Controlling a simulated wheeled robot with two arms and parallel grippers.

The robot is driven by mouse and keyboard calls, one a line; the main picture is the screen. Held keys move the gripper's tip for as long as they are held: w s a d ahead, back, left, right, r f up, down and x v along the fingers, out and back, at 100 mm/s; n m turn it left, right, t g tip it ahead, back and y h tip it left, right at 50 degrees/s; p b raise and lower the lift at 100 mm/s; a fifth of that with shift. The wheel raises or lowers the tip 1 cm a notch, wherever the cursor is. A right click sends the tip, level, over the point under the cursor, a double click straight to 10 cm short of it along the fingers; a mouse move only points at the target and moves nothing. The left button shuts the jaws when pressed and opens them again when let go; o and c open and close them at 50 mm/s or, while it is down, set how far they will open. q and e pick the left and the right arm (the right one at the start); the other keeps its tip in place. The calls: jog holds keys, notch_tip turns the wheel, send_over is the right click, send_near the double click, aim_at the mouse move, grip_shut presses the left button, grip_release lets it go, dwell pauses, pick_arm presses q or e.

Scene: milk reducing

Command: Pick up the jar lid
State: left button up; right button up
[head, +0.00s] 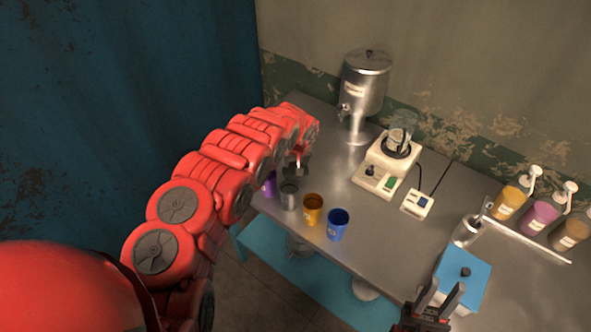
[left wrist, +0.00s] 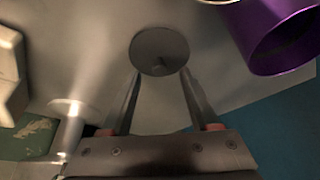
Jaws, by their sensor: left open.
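The jar lid (left wrist: 160,50) is a grey round disc with a small knob, lying flat on the metal table in the left wrist view. My left gripper (left wrist: 160,85) is open, its two fingers spread with the tips at the lid's near edge on either side. Nothing is held between them. In the head view my left gripper (head: 296,168) is over the table's left end, and I cannot make out the lid there. My right gripper (head: 439,294) is at the bottom right, with its fingers apart and empty, near the front edge.
A purple cup (left wrist: 285,35) stands close right of the lid in the left wrist view. Metal, orange (head: 312,210) and blue (head: 338,225) cups line the front edge. A steel dispenser (head: 366,85), white hotplate device (head: 388,168), blue-topped box (head: 462,278) and pump bottles stand further right.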

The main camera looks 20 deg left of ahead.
pick_arm(q)
jog(key=shift+w+d+f, duration=0.1)
jog(key=shift+f, duration=0.4)
jog(key=shift+w+a+f, duration=0.3)
jog(key=shift+f, duration=0.35)
grip_shut()
